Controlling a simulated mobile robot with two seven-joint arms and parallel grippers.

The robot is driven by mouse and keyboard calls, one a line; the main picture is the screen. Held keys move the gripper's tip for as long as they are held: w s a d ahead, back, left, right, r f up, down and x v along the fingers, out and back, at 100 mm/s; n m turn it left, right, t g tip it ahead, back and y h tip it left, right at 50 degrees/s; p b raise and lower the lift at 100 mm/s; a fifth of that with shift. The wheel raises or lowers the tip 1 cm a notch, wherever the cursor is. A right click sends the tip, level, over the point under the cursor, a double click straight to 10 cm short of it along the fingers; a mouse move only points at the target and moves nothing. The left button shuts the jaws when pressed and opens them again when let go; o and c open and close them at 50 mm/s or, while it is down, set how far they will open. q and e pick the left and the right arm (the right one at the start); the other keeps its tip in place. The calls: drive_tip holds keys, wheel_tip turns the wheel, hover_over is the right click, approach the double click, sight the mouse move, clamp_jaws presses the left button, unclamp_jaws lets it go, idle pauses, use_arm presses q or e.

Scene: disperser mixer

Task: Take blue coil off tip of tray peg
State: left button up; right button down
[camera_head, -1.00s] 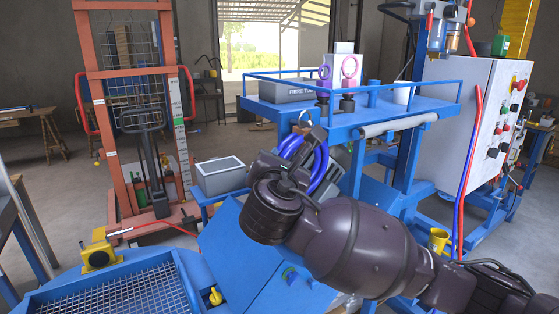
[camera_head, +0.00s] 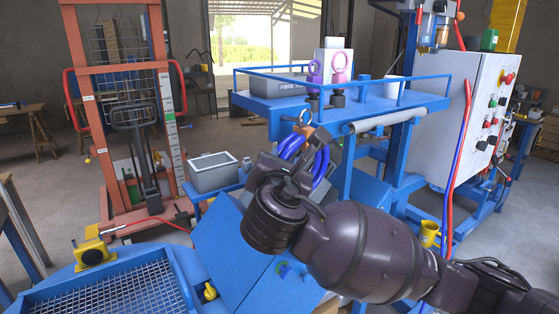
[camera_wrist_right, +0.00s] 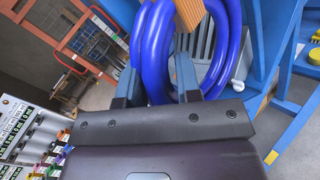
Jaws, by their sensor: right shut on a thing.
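My right gripper (camera_head: 291,163) is at the coil's left side. In the right wrist view, the fingers of my right gripper (camera_wrist_right: 158,78) straddle a strand of the blue coil (camera_wrist_right: 152,50) and are shut on it. My left gripper is not in view.
The tray carries a grey bin (camera_head: 272,85), pink rings (camera_head: 342,68) and a white cup (camera_head: 393,88). A grey roll (camera_head: 385,120) lies along its front edge. A white control cabinet (camera_head: 460,130) stands right. A grey box (camera_head: 213,172) stands left of the coil.

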drive_tip(key=shift+s+r, duration=0.1)
drive_tip(key=shift+s, duration=0.1)
drive_tip(key=shift+s+d, duration=0.3)
drive_tip(key=shift+s+d, duration=0.15)
drive_tip(key=shift+s, duration=0.1)
drive_tip(key=shift+s+d, duration=0.2)
drive_tip(key=shift+s, duration=0.1)
drive_tip(key=shift+s+d, duration=0.1)
drive_tip(key=shift+s, duration=0.05)
